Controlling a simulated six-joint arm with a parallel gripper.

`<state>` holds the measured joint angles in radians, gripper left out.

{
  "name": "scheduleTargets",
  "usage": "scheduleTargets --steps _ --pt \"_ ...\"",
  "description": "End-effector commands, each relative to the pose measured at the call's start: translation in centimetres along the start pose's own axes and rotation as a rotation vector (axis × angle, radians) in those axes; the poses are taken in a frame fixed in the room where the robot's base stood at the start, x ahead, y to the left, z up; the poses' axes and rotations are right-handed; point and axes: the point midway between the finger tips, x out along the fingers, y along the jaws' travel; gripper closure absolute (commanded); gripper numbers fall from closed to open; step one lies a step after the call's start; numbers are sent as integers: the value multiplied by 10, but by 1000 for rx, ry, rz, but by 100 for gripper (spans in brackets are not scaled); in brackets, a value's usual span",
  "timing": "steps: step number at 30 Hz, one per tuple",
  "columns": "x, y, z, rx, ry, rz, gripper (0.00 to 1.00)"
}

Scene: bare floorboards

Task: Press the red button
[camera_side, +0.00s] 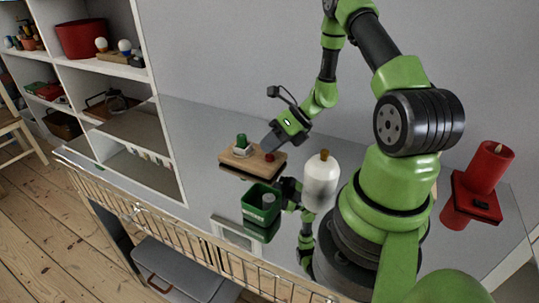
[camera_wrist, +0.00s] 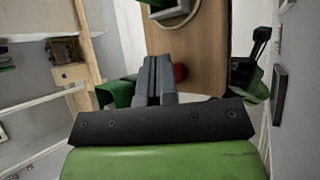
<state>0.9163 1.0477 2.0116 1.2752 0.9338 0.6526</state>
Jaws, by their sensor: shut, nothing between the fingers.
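The red button (camera_side: 269,157) sits on a wooden board (camera_side: 237,162) on the grey reflective worktop, near the board's right end. My gripper (camera_side: 266,149) is shut and empty, with its fingertips just above and beside the button in the side view. In the wrist view the shut fingers (camera_wrist: 155,62) reach over the wooden board (camera_wrist: 185,35), and the red button (camera_wrist: 180,72) shows just right of them, partly hidden. I cannot tell whether the fingertips touch it.
A green box (camera_side: 262,200) and a white bottle (camera_side: 320,180) stand in front. A red candle (camera_side: 488,167) is at the right. Shelves (camera_side: 110,100) stand at the left, and a wire rail (camera_side: 180,235) lines the front edge.

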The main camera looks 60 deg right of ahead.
Motion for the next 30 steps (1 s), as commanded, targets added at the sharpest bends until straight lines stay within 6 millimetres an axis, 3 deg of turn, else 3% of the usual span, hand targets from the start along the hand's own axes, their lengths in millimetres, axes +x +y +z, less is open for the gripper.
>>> scheduleTargets --steps 30 --pt "-2 1 1 1 0 0 100"
